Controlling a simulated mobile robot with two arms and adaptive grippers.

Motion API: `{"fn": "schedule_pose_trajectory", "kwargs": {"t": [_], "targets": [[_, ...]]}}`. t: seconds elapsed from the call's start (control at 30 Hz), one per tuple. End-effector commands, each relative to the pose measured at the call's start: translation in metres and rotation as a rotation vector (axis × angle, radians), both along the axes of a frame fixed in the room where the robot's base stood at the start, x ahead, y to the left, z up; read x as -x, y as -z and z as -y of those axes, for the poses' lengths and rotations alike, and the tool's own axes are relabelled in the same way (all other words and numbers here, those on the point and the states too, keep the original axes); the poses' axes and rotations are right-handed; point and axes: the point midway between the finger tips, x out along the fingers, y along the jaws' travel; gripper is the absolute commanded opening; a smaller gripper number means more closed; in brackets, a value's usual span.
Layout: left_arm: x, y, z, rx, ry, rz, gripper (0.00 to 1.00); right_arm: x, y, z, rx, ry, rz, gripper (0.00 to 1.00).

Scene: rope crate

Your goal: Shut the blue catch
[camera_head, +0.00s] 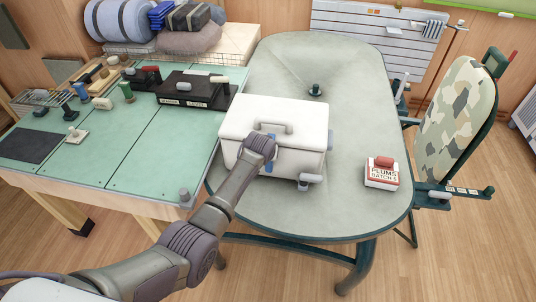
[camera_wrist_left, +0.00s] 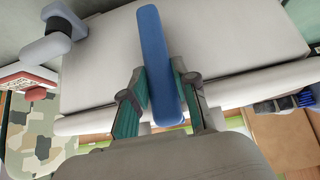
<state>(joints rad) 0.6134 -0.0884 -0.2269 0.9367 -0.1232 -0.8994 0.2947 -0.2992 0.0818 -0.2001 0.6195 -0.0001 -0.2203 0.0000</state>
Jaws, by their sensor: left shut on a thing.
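A white lidded box (camera_head: 300,156) with a handle (camera_head: 274,127) on its lid stands on the grey-green table. My left gripper (camera_wrist_left: 162,88) is at the front of the box, and my wrist (camera_head: 258,147) hides part of that side in the head view. In the left wrist view, the blue catch (camera_wrist_left: 157,55) is a long bar between the two fingers, which are closed on it. A grey catch (camera_head: 309,180) sits at the box's front right, and it also shows in the left wrist view (camera_wrist_left: 62,22). My right gripper is not in view.
A red-and-white plums box (camera_head: 382,173) stands on the table to the right. A small dark green item (camera_head: 315,90) stands behind the white box. A green workbench (camera_head: 140,150) with tools and a black case (camera_head: 188,92) adjoins on the left. The table's front right is clear.

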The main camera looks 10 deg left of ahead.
Motion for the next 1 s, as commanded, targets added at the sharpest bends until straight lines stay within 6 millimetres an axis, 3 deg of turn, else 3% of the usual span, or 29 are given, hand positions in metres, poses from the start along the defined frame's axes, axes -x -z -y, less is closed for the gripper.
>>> {"fn": "schedule_pose_trajectory", "kwargs": {"t": [0.3,0.33,0.47,0.83,1.0], "targets": [[0.0,0.0,0.0,0.001,-0.001,-0.003,0.0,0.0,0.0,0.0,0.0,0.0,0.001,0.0],[0.0,0.0,0.0,0.001,-0.001,-0.003,0.32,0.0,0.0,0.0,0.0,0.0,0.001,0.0],[0.0,0.0,0.0,0.001,-0.001,-0.002,0.53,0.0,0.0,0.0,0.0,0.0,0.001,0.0],[0.001,-0.001,0.0,0.0,0.0,-0.002,0.54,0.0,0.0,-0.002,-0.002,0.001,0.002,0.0],[0.01,-0.012,0.0,0.001,0.001,0.001,0.54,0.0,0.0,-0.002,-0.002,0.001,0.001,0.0]]}}
